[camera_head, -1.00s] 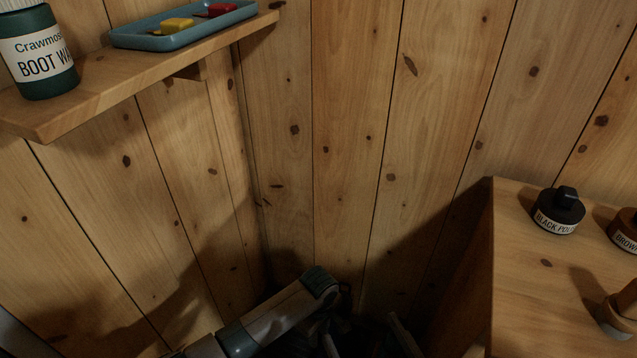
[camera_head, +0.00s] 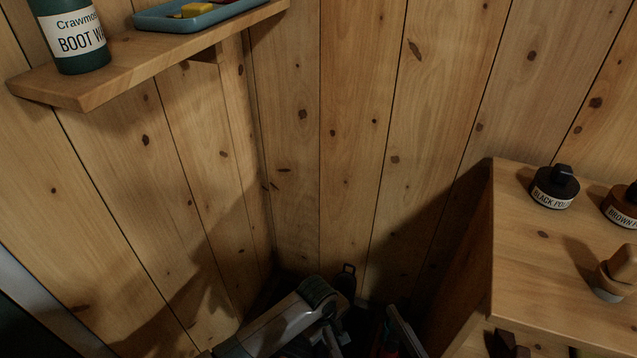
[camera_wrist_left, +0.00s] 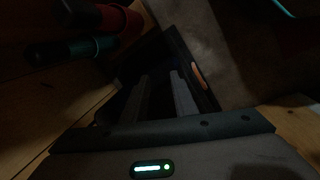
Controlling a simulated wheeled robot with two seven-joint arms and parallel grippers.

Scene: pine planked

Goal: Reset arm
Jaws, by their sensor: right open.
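My arm (camera_head: 275,330) reaches in from the bottom of the head view, with a rounded dark joint at its upper end.
A wooden cabinet (camera_head: 520,250) at right carries a black polish tin (camera_head: 554,190), a brown tin (camera_head: 622,206) and a wooden-handled thing (camera_head: 617,275). Red and dark cylinders (camera_wrist_left: 90,20) show in the left wrist view.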

